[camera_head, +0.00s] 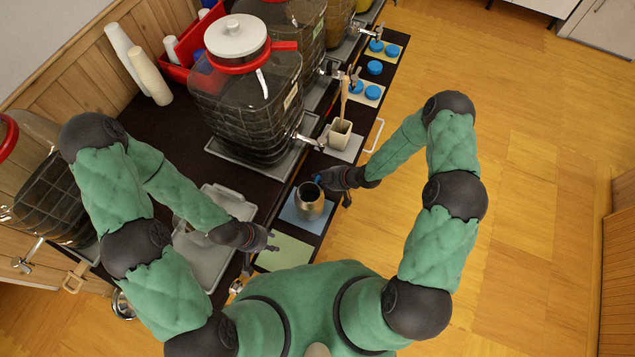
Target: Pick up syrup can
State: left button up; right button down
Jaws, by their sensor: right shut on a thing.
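The syrup can, a small metallic can with a dark open top (309,203), is upright over a blue mat (288,211) on the dark counter. My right gripper (325,182) is at the can's upper right side and shut on it; its fingers partly cover the rim. I cannot tell whether the can touches the mat. My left gripper (270,241) is empty and looks open, above the counter by a green mat (270,257), to the lower left of the can.
A large jar with a tap and white lid (235,38) stands behind the can. A beige cup with a wooden stick (340,135) is just beyond my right gripper. A grey tray (205,260) lies under my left forearm. Blue lids (375,67) lie farther back.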

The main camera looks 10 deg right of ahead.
jog(key=s+d+r+p, duration=0.2)
jog(key=s+d+r, duration=0.4)
jog(key=s+r, duration=0.3)
jog(key=s, duration=0.3)
jog(key=shift+d, duration=0.2)
jog(key=shift+w, duration=0.15)
dwell(1.1)
